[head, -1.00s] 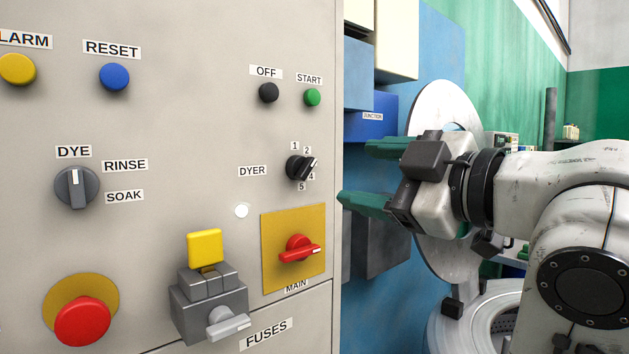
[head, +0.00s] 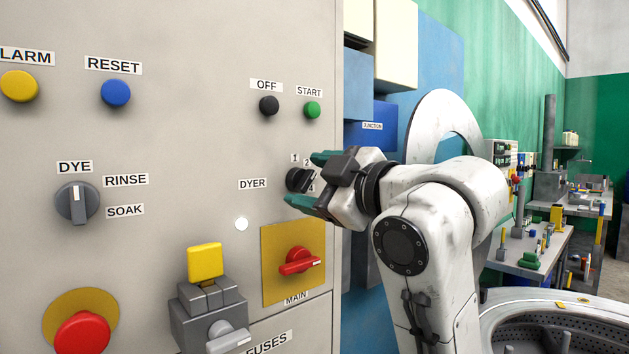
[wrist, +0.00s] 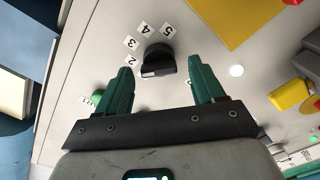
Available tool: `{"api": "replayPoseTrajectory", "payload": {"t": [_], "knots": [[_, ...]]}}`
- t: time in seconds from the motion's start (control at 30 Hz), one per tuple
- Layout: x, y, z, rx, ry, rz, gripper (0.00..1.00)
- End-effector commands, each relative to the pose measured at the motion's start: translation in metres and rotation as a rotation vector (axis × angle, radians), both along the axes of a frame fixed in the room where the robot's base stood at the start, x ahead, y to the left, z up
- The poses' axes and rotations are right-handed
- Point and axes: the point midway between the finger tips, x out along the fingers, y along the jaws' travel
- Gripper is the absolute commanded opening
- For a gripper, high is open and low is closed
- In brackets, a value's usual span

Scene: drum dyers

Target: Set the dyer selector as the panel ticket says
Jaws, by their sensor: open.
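The dyer selector (head: 296,180) is a black rotary knob on the grey panel, ringed by small number labels. In the wrist view the knob (wrist: 158,60) shows between my fingertips, near labels 2 to 5. Its white-marked end faces left, toward the side of label 2; I cannot tell the exact number. My gripper (head: 309,180) is open, with green fingers above and below the knob in the head view. In the wrist view my gripper (wrist: 164,72) has a gap on each side of the knob. My fingers hide some labels in the head view. I cannot make out a ticket.
A red main switch (head: 299,261) on a yellow plate sits below the selector. Black OFF (head: 269,106) and green START (head: 312,110) buttons are above. A grey fuse block (head: 208,312) with a yellow top juts out lower left. Blue boxes (head: 371,126) stand beyond the panel's right edge.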

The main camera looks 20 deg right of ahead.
Motion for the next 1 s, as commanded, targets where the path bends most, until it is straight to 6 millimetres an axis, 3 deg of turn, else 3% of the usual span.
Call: {"api": "replayPoseTrajectory", "payload": {"t": [0.1, 0.67, 1.0], "knots": [[-0.0003, -0.0002, 0.0001, 0.000, 0.000, 0.000, 0.67], [-0.0005, -0.0002, -0.0001, 0.001, 0.000, 0.000, 0.14], [-0.0004, -0.0004, 0.0015, 0.045, 0.015, 0.000, 0.12]]}}
